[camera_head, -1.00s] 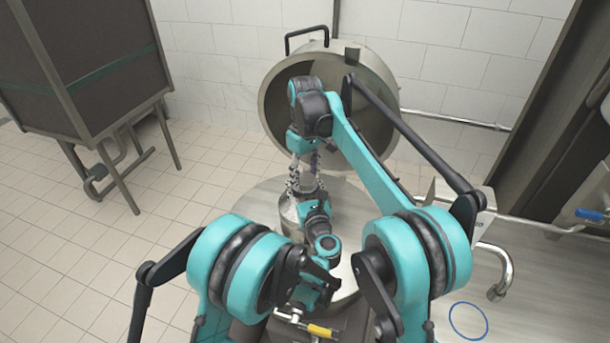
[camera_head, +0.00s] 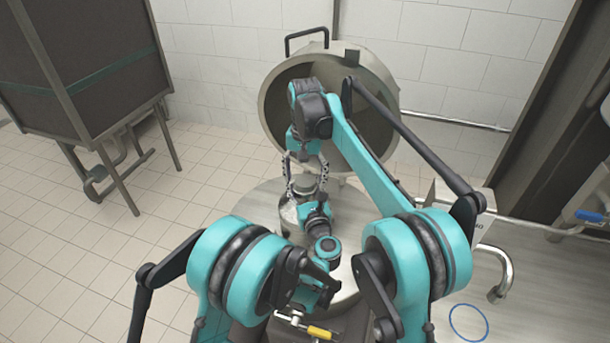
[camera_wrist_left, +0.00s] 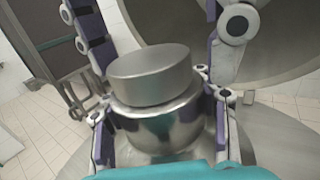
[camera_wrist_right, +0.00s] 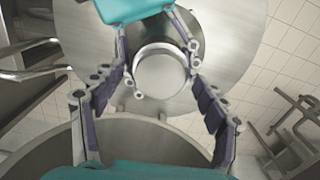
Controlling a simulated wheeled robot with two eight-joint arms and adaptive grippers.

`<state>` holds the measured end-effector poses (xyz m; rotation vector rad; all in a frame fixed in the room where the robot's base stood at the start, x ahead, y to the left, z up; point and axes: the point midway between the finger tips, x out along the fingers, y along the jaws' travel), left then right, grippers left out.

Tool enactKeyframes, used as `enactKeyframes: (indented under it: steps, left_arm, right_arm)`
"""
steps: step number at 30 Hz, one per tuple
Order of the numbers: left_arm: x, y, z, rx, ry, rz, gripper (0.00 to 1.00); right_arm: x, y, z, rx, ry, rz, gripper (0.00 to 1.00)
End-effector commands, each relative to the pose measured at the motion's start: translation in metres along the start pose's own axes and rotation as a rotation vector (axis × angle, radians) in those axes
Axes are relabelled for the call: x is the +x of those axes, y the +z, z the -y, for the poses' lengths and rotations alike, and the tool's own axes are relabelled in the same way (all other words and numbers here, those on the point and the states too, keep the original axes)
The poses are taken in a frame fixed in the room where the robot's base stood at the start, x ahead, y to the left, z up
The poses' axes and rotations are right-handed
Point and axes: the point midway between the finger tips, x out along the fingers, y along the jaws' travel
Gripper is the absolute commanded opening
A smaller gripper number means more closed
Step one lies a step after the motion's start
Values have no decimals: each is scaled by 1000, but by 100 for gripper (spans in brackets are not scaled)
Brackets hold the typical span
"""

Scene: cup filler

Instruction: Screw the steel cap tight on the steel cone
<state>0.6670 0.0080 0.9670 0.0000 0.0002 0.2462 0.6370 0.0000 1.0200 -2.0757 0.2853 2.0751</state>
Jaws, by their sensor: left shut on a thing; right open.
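The steel cap (camera_wrist_left: 152,74) is a short, wide disc sitting on top of the steel cone (camera_wrist_left: 160,127). A narrow dark line shows between them. My left gripper (camera_head: 302,208) is shut on the cone, with a finger on either side below the cap. In the right wrist view the cap (camera_wrist_right: 161,72) shows from above as a round disc. My right gripper (camera_head: 305,170) is open above, its fingers spread on both sides of the cap. I cannot see any finger touching the cap. The cap's thread is hidden.
The cone stands on a round steel table (camera_head: 262,193). A large open steel vessel (camera_head: 388,85) is close behind it. A dark cabinet (camera_head: 85,60) stands at the left, and a bent steel pipe (camera_head: 502,265) is at the right.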

Motion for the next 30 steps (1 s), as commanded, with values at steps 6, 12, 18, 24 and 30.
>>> enactKeyframes:
  steps: [6, 12, 18, 24, 30]
  left_arm:
    - [0, 0, 0, 0, 0, 0, 0]
    - [0, 0, 0, 0, 0, 0, 0]
    - [0, 0, 0, 0, 0, 0, 0]
    - [0, 0, 0, 0, 0, 0, 0]
    - [0, 0, 0, 0, 0, 0, 0]
  right_arm:
    - [-19, 0, 0, 0, 0, 0, 73]
    - [-63, 0, 0, 0, 0, 0, 73]
    - [-99, -1, 0, 0, 0, 0, 73]
    - [-116, -1, 0, 0, 0, 0, 73]
    - [-120, 0, 0, 0, 0, 0, 73]
